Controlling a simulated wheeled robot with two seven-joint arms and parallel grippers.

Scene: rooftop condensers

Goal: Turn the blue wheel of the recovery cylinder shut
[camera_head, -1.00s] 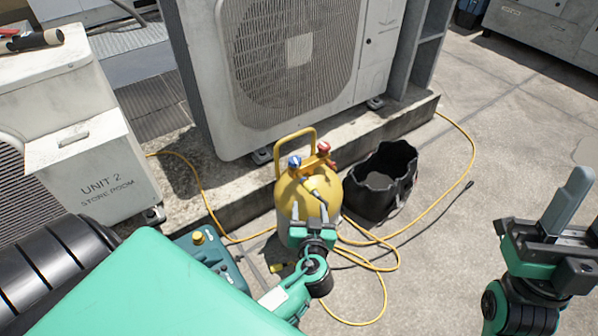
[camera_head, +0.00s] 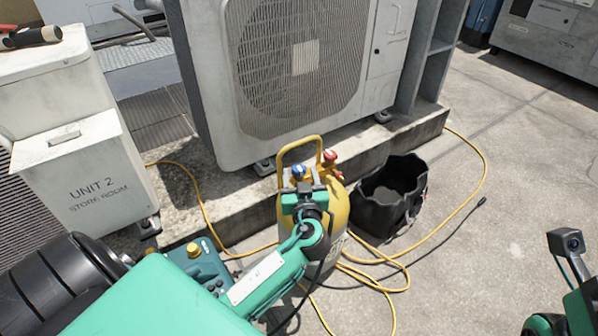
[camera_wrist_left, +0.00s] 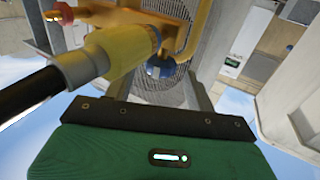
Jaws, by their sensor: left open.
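The yellow-topped recovery cylinder (camera_head: 340,205) stands upright on the ground. Its blue wheel (camera_head: 299,172) is on top, left of a red wheel (camera_head: 329,156). My left gripper (camera_head: 306,187) is open, close in front of the blue wheel in the picture; contact cannot be told. In the left wrist view the blue wheel (camera_wrist_left: 160,69) shows just past the dark edge of my gripper, partly hidden behind a yellow fitting (camera_wrist_left: 122,50) with a black hose. My right arm shows only partly at the lower right, and its fingers cannot be made out.
A black open bucket (camera_head: 388,196) stands right of the cylinder. A condenser (camera_head: 290,70) is behind on a concrete plinth (camera_head: 230,205). A teal case (camera_head: 205,265) lies left of the cylinder. A yellow hose (camera_head: 375,285) loops over the ground. Clear floor lies to the right.

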